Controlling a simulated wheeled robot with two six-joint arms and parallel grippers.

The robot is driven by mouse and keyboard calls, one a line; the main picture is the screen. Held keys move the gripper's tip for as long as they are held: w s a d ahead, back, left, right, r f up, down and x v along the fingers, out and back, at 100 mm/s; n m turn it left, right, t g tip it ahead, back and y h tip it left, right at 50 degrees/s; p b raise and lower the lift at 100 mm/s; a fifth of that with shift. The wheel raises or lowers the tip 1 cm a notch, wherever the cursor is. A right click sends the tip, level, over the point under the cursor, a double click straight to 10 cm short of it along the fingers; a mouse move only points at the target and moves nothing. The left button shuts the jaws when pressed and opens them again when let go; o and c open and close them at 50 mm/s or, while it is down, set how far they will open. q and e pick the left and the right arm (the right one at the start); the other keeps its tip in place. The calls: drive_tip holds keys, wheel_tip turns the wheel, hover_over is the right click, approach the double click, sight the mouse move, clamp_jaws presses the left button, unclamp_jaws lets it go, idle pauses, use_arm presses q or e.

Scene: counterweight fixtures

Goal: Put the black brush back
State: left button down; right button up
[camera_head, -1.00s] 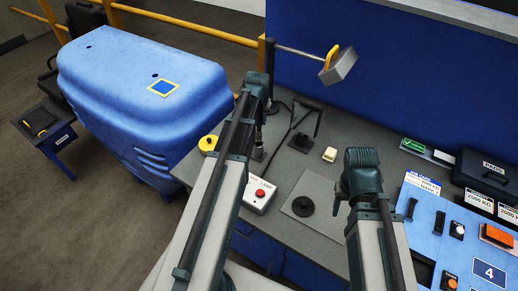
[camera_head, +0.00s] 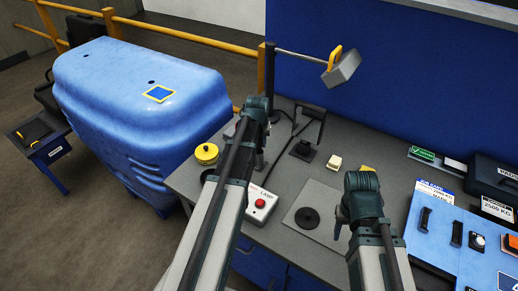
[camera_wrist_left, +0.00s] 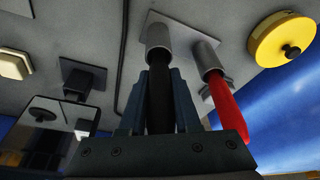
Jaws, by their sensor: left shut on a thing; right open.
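My left gripper (camera_wrist_left: 158,108) is shut on the black brush (camera_wrist_left: 160,98), which lies between its two fingers. The brush's far end meets the mouth of a grey metal tube holder (camera_wrist_left: 157,42); how deep it sits inside I cannot tell. A red brush (camera_wrist_left: 228,108) stands in a second grey tube (camera_wrist_left: 206,58) beside it. In the head view my left gripper (camera_head: 262,150) points down at the bench, mostly hidden by its arm. My right gripper (camera_head: 341,218) is open and mostly hidden below its wrist, near a flat plate with a black disc (camera_head: 307,218).
A yellow round tin (camera_head: 206,153) with a black knob stands left of the holder. A box with a red button (camera_head: 260,203) and a black stand (camera_head: 303,150) are near the left arm. A blue panel (camera_head: 460,240) is at the right. A big blue casing (camera_head: 140,100) is left.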

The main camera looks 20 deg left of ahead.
use_arm(q)
drive_tip(key=shift+f, duration=0.35)
use_arm(e)
drive_tip(key=shift+f, duration=0.35)
use_arm(q)
drive_tip(key=shift+f, duration=0.15)
drive_tip(key=c, duration=0.6)
unclamp_jaws()
use_arm(e)
drive_tip(key=shift+f, duration=0.1)
use_arm(q)
drive_tip(key=p+v, duration=1.1)
drive_tip(key=v, duration=0.1)
drive_tip(key=shift+d+p, duration=0.1)
drive_tip(key=shift+p, duration=0.25)
use_arm(e)
wheel_tip(320, 180, up, 12)
drive_tip(key=shift+f, duration=0.15)
